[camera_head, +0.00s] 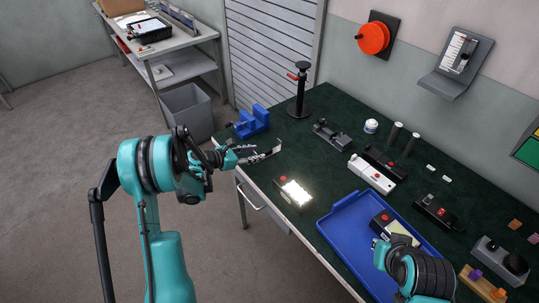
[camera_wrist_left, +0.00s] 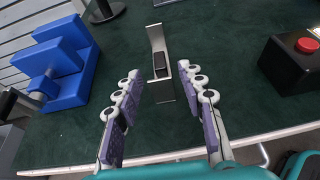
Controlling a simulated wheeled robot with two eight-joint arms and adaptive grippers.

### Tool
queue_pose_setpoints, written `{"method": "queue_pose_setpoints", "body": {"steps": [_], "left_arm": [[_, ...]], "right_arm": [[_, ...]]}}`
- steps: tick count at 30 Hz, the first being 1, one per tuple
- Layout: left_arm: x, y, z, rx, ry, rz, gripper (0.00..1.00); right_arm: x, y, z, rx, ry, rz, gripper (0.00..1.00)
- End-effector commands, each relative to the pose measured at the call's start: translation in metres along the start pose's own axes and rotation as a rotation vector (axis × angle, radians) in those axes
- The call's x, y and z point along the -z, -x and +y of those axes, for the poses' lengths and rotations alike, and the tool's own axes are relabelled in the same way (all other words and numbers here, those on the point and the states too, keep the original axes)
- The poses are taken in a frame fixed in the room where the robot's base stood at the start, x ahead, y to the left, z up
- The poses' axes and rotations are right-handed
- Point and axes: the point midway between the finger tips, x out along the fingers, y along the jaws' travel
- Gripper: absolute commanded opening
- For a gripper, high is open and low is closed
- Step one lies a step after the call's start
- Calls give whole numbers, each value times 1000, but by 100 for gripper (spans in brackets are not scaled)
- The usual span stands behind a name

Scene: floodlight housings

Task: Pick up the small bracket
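The small bracket (camera_wrist_left: 163,92) is a thin silver angled piece with a dark block on it, on the dark green table top in the left wrist view. My left gripper (camera_wrist_left: 160,78) is open, with its two purple-padded fingers on either side of the bracket's near end. I see no finger touching it. In the head view my left gripper (camera_head: 248,155) is at the table's left edge and partly covers the bracket. My right gripper (camera_head: 384,250) is over the blue tray at the lower right; its fingers are mostly hidden.
A blue stepped block (camera_head: 252,122) stands just behind the bracket. A lit floodlight housing (camera_head: 294,192) with a red button is to the right. A black post stand (camera_head: 299,95) is farther back. The blue tray (camera_head: 345,215) holds another housing.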

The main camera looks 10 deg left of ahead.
Motion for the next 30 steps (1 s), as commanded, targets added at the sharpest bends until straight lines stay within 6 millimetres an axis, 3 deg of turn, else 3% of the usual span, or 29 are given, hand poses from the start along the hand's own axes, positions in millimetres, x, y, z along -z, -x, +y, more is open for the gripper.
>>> {"method": "queue_pose_setpoints", "body": {"steps": [12, 19, 24, 30], "left_arm": [[0, -53, -1, 2, -3, 1, 40], [-1, -54, 0, -1, -2, 1, 40], [-1, -54, 0, 0, -3, 1, 0], [-1, -54, 0, 0, -3, 1, 0]], "right_arm": [[-8, -12, 0, 0, 0, 0, 0], [-8, -11, 0, 0, 0, 0, 0], [-8, -11, 0, 0, 0, 0, 0], [-8, -11, 0, 0, 0, 0, 0]]}}
